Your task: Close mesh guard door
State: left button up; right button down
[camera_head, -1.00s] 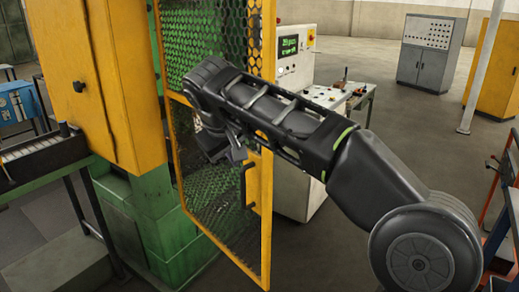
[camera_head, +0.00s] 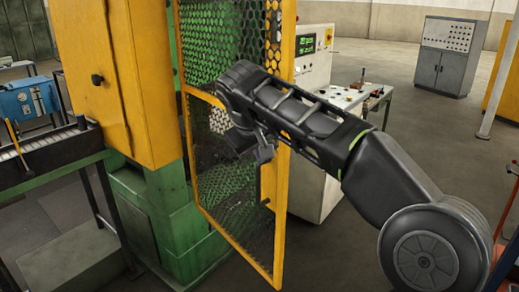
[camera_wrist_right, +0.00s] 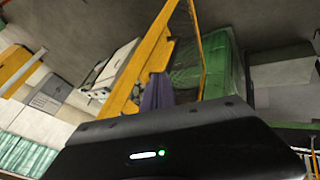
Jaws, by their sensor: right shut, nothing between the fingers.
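The yellow-framed mesh guard door (camera_head: 283,215) stands swung out from the green press in the head view; its yellow frame also shows in the right wrist view (camera_wrist_right: 146,62). My right gripper (camera_head: 266,153) is in front of the mesh, close to the free edge at the handle's height. It is shut and empty; its fingers also show in the right wrist view (camera_wrist_right: 158,92). My left gripper is not in view.
The green press (camera_head: 175,225) and a yellow cabinet (camera_head: 105,80) stand left of the door. A white control cabinet (camera_head: 318,190) is behind it, with a small table (camera_head: 365,100) beyond. A roller conveyor (camera_head: 50,150) is at the left. Open floor lies at the back right.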

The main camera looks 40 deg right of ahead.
aim_at(278, 162)
jog(key=shift+w+d+f+p, duration=0.3)
jog(key=shift+d+f, duration=0.2)
jog(key=shift+d, duration=0.45)
jog(key=shift+w+d+f+p, duration=0.25)
jog(key=shift+d+f, duration=0.25)
jog(key=shift+d, duration=0.45)
jog(key=shift+w+d+f+p, duration=0.25)
jog(key=shift+d+f, duration=0.25)
jog(key=shift+d, duration=0.45)
jog(key=shift+d, duration=0.1)
